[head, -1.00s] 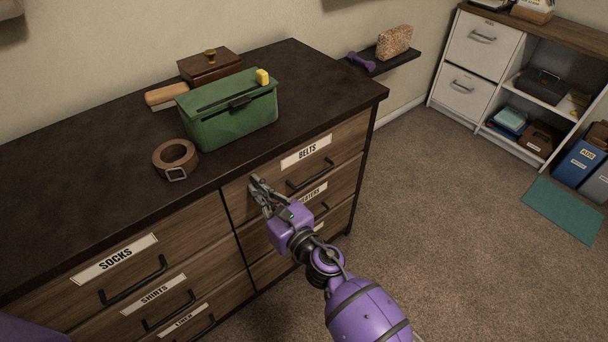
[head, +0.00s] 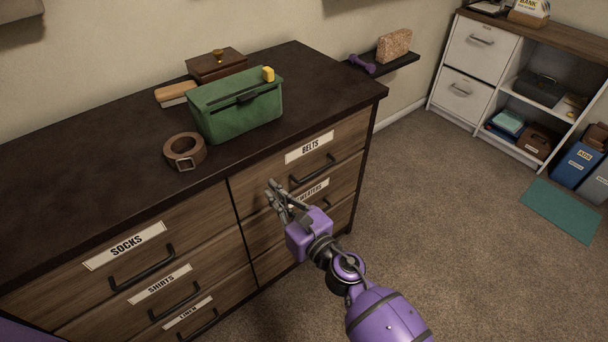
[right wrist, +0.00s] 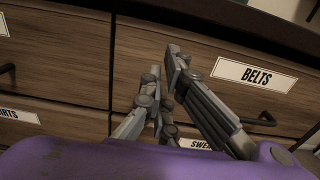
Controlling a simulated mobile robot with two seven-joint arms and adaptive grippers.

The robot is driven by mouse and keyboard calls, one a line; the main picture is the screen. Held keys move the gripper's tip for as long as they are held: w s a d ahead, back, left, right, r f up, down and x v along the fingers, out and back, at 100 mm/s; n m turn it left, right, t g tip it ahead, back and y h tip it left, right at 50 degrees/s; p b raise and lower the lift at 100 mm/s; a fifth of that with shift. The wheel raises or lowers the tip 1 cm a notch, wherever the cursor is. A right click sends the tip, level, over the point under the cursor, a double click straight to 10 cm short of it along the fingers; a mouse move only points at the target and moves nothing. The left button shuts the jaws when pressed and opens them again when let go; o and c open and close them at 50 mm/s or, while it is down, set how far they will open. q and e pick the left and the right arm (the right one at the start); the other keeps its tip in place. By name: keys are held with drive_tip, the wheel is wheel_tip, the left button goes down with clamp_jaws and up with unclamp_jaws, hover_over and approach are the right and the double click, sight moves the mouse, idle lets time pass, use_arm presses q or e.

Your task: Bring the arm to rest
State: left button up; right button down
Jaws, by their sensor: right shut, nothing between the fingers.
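My right arm reaches in from the lower right of the head view. Its right gripper (head: 273,190) is shut and empty, in front of the right-hand column of the dresser (head: 62,185). The fingers also show in the right wrist view (right wrist: 166,72), close together before the drawer fronts. The BELTS drawer (head: 262,182) is shut, and its handle (head: 313,170) lies right of the fingertips. The SWEATERS label below is partly hidden by the gripper. My left gripper is not in view.
On the dresser top are a green box (head: 235,112) with a yellow block (head: 268,74), a coiled brown belt (head: 185,152), a brush (head: 176,94) and a wooden box (head: 216,65). A wall shelf (head: 395,64) holds a purple dumbbell.

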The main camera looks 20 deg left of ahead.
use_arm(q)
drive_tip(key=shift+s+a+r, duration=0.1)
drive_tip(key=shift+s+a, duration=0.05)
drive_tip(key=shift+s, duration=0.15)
use_arm(e)
drive_tip(key=v, duration=0.8)
drive_tip(key=shift+d+f, duration=0.2)
drive_tip(key=shift+d, duration=0.1)
